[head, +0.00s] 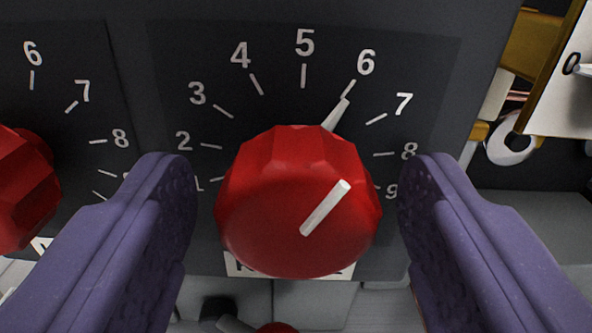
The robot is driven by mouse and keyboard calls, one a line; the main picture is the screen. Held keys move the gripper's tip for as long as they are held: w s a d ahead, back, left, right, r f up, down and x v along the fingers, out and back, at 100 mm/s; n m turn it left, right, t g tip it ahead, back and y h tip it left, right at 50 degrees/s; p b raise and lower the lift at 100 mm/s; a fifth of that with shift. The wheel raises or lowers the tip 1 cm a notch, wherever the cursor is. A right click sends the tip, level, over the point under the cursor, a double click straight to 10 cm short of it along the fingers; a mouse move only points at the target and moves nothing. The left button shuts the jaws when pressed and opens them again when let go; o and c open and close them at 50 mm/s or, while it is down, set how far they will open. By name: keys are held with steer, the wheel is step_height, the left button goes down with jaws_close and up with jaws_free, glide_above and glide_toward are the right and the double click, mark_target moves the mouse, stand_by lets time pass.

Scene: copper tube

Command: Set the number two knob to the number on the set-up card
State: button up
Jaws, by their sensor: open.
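A red faceted knob (299,205) with a white pointer line sits in the middle of the head view on a dark panel (290,12). Its pointer lines up with the tick at 6 on the white number scale (304,42). A label under the knob is mostly hidden by it, so I cannot read which number this knob has. My gripper (300,170) is open. Its two purple fingers stand left and right of the knob, with a gap on each side. I cannot make out a set-up card.
Another red knob (22,190) with its own scale is partly in view at the left edge. At the right are a pale board (562,95), a white roll (508,142) and yellow parts. Part of another red object (277,328) shows at the bottom edge.

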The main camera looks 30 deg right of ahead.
steer(key=c, duration=1.1)
steer(key=shift+o, duration=0.2)
steer(key=shift+b, duration=0.35)
steer(key=n+b, duration=0.4)
steer(key=n, duration=0.1)
steer(key=shift+f, duration=0.2)
steer(key=n+b, duration=0.4)
steer(key=n, duration=0.1)
steer(key=shift+r, duration=0.1)
steer(key=shift+n+b, duration=0.35)
steer(key=shift+n, duration=0.05)
